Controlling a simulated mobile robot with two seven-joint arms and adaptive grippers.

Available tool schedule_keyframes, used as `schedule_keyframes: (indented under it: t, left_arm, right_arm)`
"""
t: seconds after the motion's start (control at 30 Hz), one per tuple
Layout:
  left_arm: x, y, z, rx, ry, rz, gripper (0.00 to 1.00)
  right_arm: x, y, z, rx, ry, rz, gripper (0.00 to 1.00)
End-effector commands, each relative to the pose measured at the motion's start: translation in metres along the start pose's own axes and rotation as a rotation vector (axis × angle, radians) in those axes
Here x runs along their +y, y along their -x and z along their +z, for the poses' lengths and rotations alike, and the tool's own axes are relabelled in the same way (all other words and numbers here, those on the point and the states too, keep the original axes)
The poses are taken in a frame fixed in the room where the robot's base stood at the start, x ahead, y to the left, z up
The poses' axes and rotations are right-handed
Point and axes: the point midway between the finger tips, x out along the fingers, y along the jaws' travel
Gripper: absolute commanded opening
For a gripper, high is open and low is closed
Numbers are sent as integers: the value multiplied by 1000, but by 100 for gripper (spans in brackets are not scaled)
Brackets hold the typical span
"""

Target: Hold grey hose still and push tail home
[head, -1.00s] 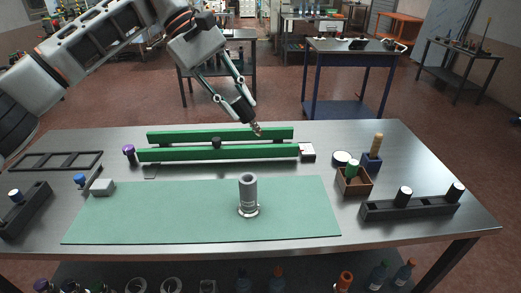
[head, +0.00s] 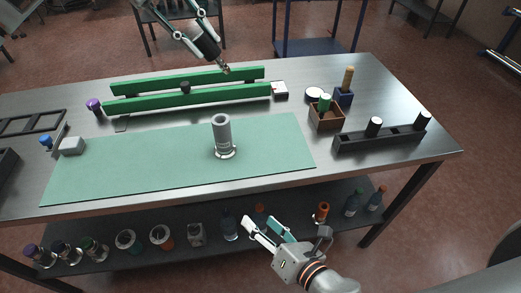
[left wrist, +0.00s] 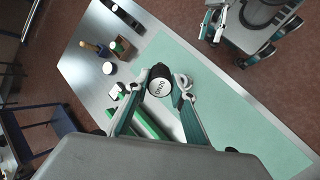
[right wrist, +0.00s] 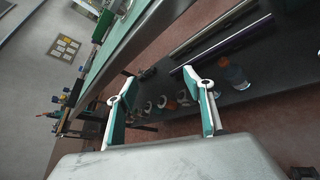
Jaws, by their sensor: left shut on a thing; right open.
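The grey hose (head: 222,133) stands upright on the green mat (head: 110,165), in a clear flanged base. My left gripper (head: 214,52) is shut on a dark cylindrical part (head: 206,43) with a narrow metallic tip, probably the tail. It is above the back of the bench, behind and apart from the hose. In the left wrist view the part shows its round end (left wrist: 160,86) with a white marked face between the fingers. My right gripper (head: 262,226) is open and empty, low in front of the bench's front edge; its spread fingers also show in the right wrist view (right wrist: 165,105).
Green rails (head: 185,98) run along the back of the bench. A brown box (head: 326,118), a blue holder (head: 344,97) and a dark rack (head: 380,138) stand at the right. A grey block (head: 72,146) lies at the mat's left. Several bottles stand on the lower shelf (head: 290,205).

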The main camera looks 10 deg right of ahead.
Motion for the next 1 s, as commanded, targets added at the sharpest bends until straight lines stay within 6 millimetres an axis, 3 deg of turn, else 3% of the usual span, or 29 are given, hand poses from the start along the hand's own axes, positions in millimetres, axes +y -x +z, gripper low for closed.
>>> schedule_keyframes:
  t: [0.13,0.4,0.7,1.0]
  left_arm:
    - [0,0,0,0,0,0,0]
    - [0,0,0,0,0,0,0]
    - [0,0,0,0,0,0,0]
    - [0,0,0,0,0,0,0]
  right_arm:
    - [18,8,6,-28,290,37,52]
    - [77,-20,94,-194,397,286,52]
    - [49,-66,144,-201,658,486,52]
    - [32,-82,169,-171,756,549,52]
